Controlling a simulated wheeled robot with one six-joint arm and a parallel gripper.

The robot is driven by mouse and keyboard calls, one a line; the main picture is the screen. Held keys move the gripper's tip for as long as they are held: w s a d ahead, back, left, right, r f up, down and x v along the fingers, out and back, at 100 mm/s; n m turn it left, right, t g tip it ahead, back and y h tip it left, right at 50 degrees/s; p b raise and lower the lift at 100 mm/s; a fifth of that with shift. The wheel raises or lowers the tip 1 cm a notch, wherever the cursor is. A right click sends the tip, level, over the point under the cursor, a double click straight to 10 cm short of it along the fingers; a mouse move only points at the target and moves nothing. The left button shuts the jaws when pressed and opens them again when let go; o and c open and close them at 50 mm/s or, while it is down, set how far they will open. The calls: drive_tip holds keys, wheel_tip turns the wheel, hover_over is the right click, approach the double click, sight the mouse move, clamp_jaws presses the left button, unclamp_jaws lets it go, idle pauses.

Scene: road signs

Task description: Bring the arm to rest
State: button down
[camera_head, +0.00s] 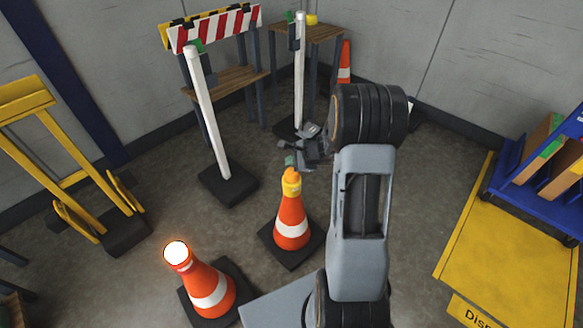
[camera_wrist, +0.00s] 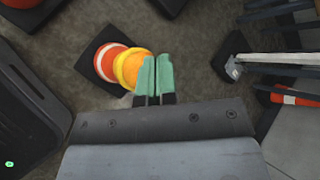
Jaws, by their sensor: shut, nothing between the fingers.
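My gripper (camera_head: 290,161) is at the end of my raised arm, in the middle of the head view. In the wrist view its two green fingertips (camera_wrist: 155,76) are together with nothing between them. An orange and white cone (camera_head: 291,222) with a yellow lamp (camera_head: 291,183) on top stands on the floor below the gripper. In the wrist view the lamp (camera_wrist: 130,68) shows just left of the fingertips. I cannot tell whether the fingers touch it; they look close above it.
A second cone (camera_head: 210,288) with a glowing lamp (camera_head: 177,254) stands at front left. White posts (camera_head: 208,110) on dark bases and a striped barrier (camera_head: 215,28) stand behind. A yellow frame (camera_head: 50,160) is at left. A yellow platform (camera_head: 500,250) and blue rack (camera_head: 535,185) are at right.

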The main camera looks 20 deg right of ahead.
drive_tip(key=shift+r, duration=0.35)
drive_tip(key=shift+r, duration=0.2)
drive_tip(key=s+a+r+n+g+p, duration=0.1)
drive_tip(key=s+a+r+n+p, duration=0.2)
drive_tip(key=r, duration=0.4)
drive_tip(key=s+a+r+n+g+p, duration=0.1)
drive_tip(key=s+a+r+n+p, duration=0.15)
drive_tip(key=r+p, duration=0.45)
drive_tip(key=s+a+r+n+g+p, duration=0.1)
drive_tip(key=s+a+r+n+p, duration=0.2)
drive_tip(key=r, duration=0.5)
drive_tip(key=s+a+r+n+h+p, duration=0.1)
drive_tip(key=s+r+n+h+p, duration=0.1)
drive_tip(key=s+r+n+p, duration=0.4)
drive_tip(key=s+a+r+n+g+h+p, duration=0.1)
drive_tip(key=s+r+n+h+p, duration=0.2)
drive_tip(key=r, duration=1.1)
drive_tip(key=s+n+p, duration=0.3)
drive_tip(key=s+p, duration=0.1)
drive_tip(key=p, duration=0.2)
drive_tip(key=shift+s+a+r, duration=0.15)
drive_tip(key=shift+s+r, duration=0.1)
drive_tip(key=shift+r, duration=0.1)
